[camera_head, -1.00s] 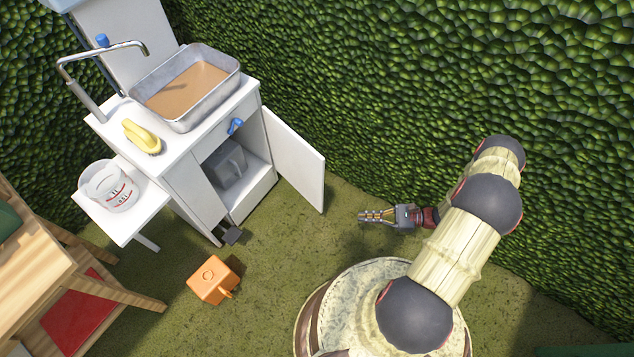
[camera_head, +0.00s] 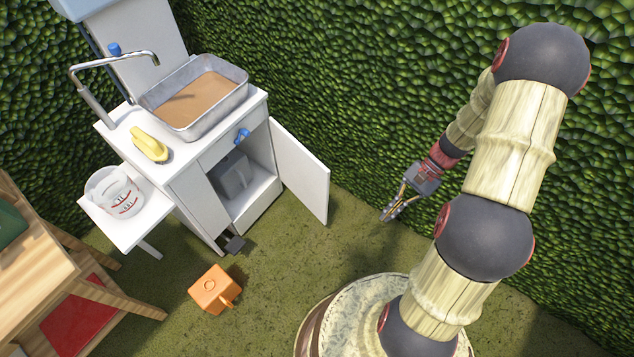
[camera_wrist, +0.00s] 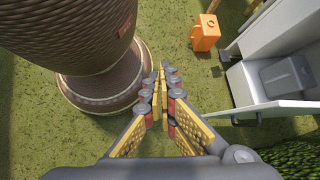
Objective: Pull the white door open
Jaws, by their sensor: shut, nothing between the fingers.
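The white door (camera_head: 300,170) of the white sink cabinet (camera_head: 192,205) stands swung wide open on the cabinet's right side. The cabinet's inside shows, with a grey box-like thing (camera_head: 233,176) in it. My gripper (camera_head: 385,216) is shut and empty, to the right of the door and apart from it, pointing down and left. In the wrist view, the shut fingers (camera_wrist: 161,75) point up the picture, and the door (camera_wrist: 265,112) shows edge-on at the right, apart from them.
An orange watering-can-like thing (camera_head: 215,289) lies on the grass. A white side shelf with a bucket (camera_head: 119,194) adjoins the cabinet on the left. A wooden table (camera_head: 40,265) stands at lower left. A hedge (camera_head: 380,80) closes off the back and right. Grass between door and gripper is clear.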

